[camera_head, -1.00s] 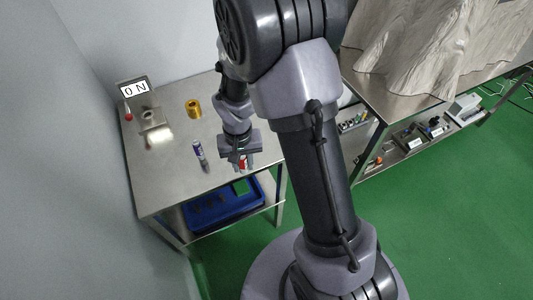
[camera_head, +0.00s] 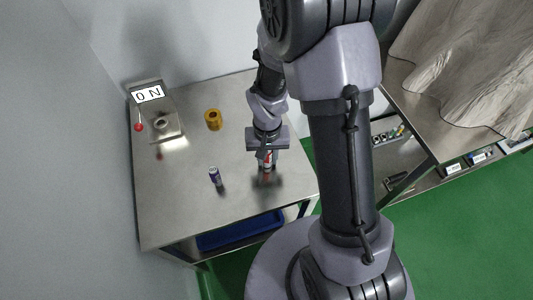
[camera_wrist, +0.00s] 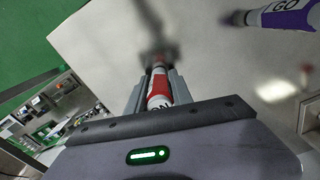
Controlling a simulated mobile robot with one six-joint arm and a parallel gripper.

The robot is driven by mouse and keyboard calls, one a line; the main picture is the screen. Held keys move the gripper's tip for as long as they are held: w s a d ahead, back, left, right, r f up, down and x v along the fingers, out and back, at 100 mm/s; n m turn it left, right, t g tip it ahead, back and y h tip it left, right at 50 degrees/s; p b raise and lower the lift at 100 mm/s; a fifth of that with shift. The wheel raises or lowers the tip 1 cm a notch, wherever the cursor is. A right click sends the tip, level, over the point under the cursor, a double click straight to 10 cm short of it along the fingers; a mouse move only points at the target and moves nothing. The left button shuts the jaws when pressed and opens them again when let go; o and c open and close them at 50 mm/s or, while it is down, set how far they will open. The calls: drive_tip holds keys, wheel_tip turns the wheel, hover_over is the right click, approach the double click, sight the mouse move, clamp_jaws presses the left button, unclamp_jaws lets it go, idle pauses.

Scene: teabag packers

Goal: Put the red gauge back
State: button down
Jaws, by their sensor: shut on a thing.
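The red gauge (camera_wrist: 158,88) is a small white cylinder with a red band and dark lettering. It lies between the fingers of my gripper (camera_wrist: 155,75), which is shut on it. In the head view, the red gauge (camera_head: 267,160) hangs below my gripper (camera_head: 267,154) over the right part of the steel table. Its lower end is near the tabletop; I cannot tell whether it touches. A purple and white gauge (camera_head: 215,176) stands upright on the table to the left. It also shows at the upper right of the wrist view (camera_wrist: 285,17).
A device with an "ON" sign (camera_head: 148,95) and a red-knobbed lever (camera_head: 139,127) stands at the table's back left. A gold ring-shaped part (camera_head: 213,119) stands near the back. A blue bin (camera_head: 240,231) sits below the table. The table's front left is clear.

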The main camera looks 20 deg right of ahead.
drive_tip(key=shift+s+f, duration=0.1)
drive_tip(key=shift+s, duration=0.1)
drive_tip(key=c, duration=1.1)
unclamp_jaws()
drive_tip(key=shift+w, duration=0.1)
wheel_tip(320, 180, up, 14)
drive_tip(key=p, duration=0.5)
drive_tip(key=shift+f, duration=0.25)
drive_tip(key=s+a+r+t, duration=0.1)
drive_tip(key=s+r+t, duration=0.1)
drive_tip(key=s+r, duration=0.2)
drive_tip(key=s+a+r+m+t+y, duration=0.1)
drive_tip(key=s+r, duration=0.3)
drive_tip(key=r, duration=0.5)
drive_tip(key=s+a+r+t+y, duration=0.1)
drive_tip(key=s+a+r+t, duration=0.1)
drive_tip(key=s+r, duration=0.3)
wheel_tip(320, 180, up, 2)
drive_tip(key=shift+r+t, duration=0.1)
drive_tip(key=shift+t, duration=0.3)
